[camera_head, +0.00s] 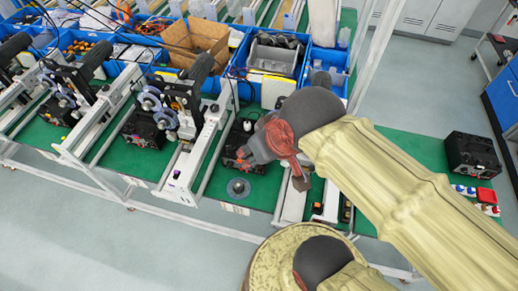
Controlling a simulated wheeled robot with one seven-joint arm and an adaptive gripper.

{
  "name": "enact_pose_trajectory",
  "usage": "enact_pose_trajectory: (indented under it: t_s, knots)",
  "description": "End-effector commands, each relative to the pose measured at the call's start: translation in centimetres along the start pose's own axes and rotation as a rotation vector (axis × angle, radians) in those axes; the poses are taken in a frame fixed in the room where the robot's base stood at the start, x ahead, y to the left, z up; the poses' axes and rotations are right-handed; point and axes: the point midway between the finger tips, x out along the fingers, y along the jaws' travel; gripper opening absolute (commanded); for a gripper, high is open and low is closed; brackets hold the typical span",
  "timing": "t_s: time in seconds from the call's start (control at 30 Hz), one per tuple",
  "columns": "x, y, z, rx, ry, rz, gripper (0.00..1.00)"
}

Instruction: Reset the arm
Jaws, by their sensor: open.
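My arm reaches in from the lower right in a pale yellow cover with dark grey joints. It stretches up and left over the green bench. My gripper (252,153) is at the far end of the arm, by a reddish wrist part. It is small and hard to pick out against a black coder machine (238,132) beside it. It is open, and I see nothing held in it. Whether it touches the machine cannot be told from this view.
Green benches (405,150) carry black coder machines with reels (150,105) and rails at left. Blue bins (270,75) and a cardboard box (197,40) stand behind. A black box (470,153) sits far right. Grey floor (90,245) is clear in front.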

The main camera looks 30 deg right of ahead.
Motion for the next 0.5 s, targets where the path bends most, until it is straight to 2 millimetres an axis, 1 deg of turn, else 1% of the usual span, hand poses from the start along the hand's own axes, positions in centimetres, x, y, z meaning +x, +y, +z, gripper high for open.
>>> enact_pose_trajectory:
  t_s: [0.17,0.27,0.37,0.5]
  knots:
    - [0.1,0.0,0.0,0.0,0.0,0.0,0.42]
    - [0.4,0.0,0.2,0.0,0.0,0.0,0.42]
    - [1.3,0.0,0.6,0.0,0.0,0.0,0.42]
    - [3.4,0.0,1.8,0.0,0.0,0.0,0.42]
